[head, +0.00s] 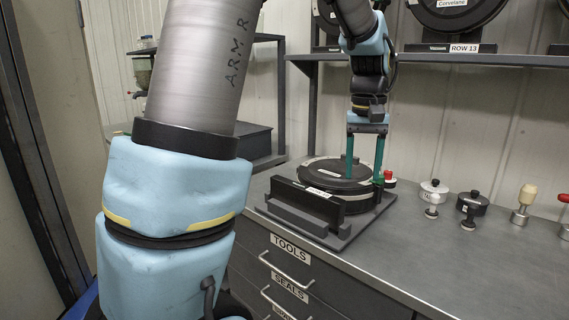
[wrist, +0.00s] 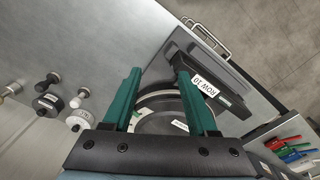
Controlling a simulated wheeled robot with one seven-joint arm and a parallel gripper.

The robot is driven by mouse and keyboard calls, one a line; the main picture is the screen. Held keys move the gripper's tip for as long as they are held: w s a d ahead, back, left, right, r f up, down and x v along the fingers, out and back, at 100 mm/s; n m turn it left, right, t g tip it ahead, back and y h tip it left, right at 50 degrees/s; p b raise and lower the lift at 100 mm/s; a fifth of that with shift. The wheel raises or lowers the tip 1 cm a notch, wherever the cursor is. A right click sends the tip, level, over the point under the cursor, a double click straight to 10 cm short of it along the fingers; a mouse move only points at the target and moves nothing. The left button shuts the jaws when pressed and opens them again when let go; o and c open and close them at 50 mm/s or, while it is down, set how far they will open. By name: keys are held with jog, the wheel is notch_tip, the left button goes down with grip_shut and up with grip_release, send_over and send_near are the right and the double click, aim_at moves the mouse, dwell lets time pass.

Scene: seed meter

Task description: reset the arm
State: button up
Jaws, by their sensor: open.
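My gripper (head: 364,180) points down over the seed meter (head: 330,172), a round black disc housing on a dark base plate on the bench. Its two teal fingers are spread apart with nothing between them. In the wrist view the fingers (wrist: 159,76) frame part of the round meter (wrist: 160,112) behind them. Whether the fingertips touch the meter or hover above it, I cannot tell. A black block-shaped part (head: 308,195) stands at the front of the base; it carries a ROW 10 label in the wrist view (wrist: 210,85).
A red knob (head: 388,175) is close beside the right finger. A white-topped piece (head: 433,192), a black-topped piece (head: 471,204) and a beige-handled tool (head: 525,198) stand to the right. A shelf (head: 480,59) with round meters hangs behind the arm. The front right bench is clear.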

jog(key=s+a+f, duration=0.2)
jog(key=a+f, duration=0.2)
jog(key=a, duration=0.4)
jog(key=s+a+f+t, duration=0.1)
jog(key=s+a+f, duration=0.2)
jog(key=a, duration=0.4)
jog(key=s+a+f+n, duration=0.1)
jog(key=a+f, duration=0.3)
jog(key=a, duration=0.4)
jog(key=shift+s+a+f, duration=0.3)
jog(key=shift+s+f, duration=0.1)
jog(key=shift+s, duration=0.35)
